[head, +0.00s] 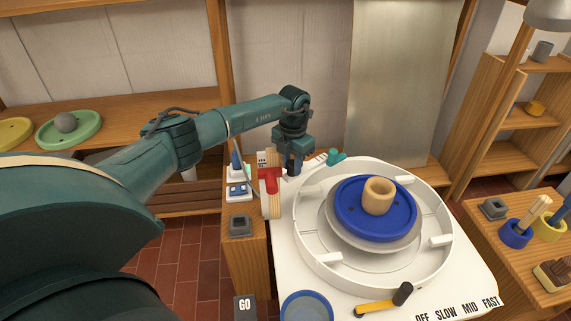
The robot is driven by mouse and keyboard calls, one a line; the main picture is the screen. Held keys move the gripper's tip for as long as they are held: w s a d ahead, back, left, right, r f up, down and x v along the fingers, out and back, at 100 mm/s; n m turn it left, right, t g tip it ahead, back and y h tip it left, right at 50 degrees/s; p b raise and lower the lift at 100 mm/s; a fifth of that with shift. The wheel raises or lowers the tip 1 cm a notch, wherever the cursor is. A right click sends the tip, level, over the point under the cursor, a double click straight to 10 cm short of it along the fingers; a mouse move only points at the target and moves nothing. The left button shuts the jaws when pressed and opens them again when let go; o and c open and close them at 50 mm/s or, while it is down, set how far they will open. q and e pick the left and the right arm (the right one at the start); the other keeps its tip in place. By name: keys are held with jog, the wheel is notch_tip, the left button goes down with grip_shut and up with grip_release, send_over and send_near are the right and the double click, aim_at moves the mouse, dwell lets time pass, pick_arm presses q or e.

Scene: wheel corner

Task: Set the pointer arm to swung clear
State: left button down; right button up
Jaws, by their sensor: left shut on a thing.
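The pointer arm (314,163) is a pale bar with a teal tip, at the back left of the wheel's white splash pan. Its teal tip lies over the pan's back left rim, away from the clay ring. A red piece (268,181) sits on the wooden upright beside the bar's left end. My left gripper (292,172) points down and is shut on the pointer arm; its fingertips are partly hidden. The clay ring (379,196) stands on a blue disc (347,222) in the middle of the pan. My right gripper is not in view.
A yellow lever with a dark knob (385,302) lies at the front by speed labels. A blue-rimmed dish (306,306) is at the front left. A side table (500,252) with tools stands at right.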

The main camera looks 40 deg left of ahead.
pick_arm(q)
jog(key=shift+w+r, duration=0.1)
jog(key=c, duration=1.4)
grip_release()
jog(key=shift+o, duration=1.4)
jog(key=shift+a, duration=0.1)
